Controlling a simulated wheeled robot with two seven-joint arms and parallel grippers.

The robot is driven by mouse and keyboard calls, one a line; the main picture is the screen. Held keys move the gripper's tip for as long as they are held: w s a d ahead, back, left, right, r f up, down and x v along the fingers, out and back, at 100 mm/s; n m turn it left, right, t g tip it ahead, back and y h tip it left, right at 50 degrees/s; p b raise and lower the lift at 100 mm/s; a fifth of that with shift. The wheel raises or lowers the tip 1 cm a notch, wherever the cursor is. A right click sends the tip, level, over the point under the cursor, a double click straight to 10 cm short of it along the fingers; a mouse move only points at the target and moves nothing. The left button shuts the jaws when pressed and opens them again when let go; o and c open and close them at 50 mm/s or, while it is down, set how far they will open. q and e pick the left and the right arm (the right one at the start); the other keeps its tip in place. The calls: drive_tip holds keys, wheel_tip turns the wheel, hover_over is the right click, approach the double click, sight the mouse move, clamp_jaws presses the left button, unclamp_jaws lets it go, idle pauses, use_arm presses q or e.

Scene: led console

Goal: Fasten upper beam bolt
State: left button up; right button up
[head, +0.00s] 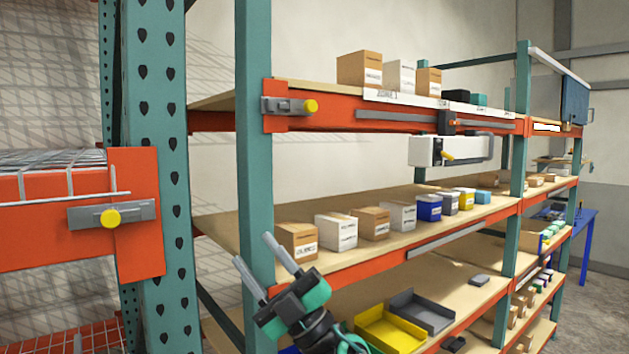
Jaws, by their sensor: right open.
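The upper orange beam (350,119) of the shelf carries a grey bolt with a yellow knob (310,106) at its left end, beside the green upright (255,150). A second bolt with a yellow knob (110,218) sits on the orange beam of the nearer rack at the left. My right gripper (254,258) is open and empty, its two grey fingers pointing up and left in front of the lower part of the upright. It is well below the upper beam's bolt and apart from it. My left gripper is not in view.
Boxes (360,70) stand on the top shelf and several more on the middle shelf (340,231). A white unit (447,150) hangs under the upper beam. A yellow tray (390,330) lies on a lower shelf. The space before the upper bolt is clear.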

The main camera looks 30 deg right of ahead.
drive_tip(key=s+a+r+n+g+y, duration=0.1)
drive_tip(key=s+a+r+n+g, duration=0.1)
drive_tip(key=r+n+g, duration=0.6)
drive_tip(key=s+a+r+n+g+y, duration=0.25)
drive_tip(key=n+g, duration=0.25)
drive_tip(key=n, duration=0.4)
drive_tip(key=m+t+h+p, duration=0.6)
drive_tip(key=m+t+h, duration=0.3)
drive_tip(key=h, duration=0.9)
approach(314, 106)
drive_tip(key=shift+y, duration=0.25)
drive_tip(key=w, duration=0.5)
drive_tip(key=w+a, duration=0.1)
drive_tip(key=w, duration=0.2)
drive_tip(key=shift+r, duration=0.2)
drive_tip(key=shift+w+f, duration=0.15)
drive_tip(key=shift+w, duration=0.3)
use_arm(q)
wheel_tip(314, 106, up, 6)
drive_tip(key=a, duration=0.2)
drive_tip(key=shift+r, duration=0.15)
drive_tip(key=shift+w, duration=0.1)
use_arm(e)
clamp_jaws()
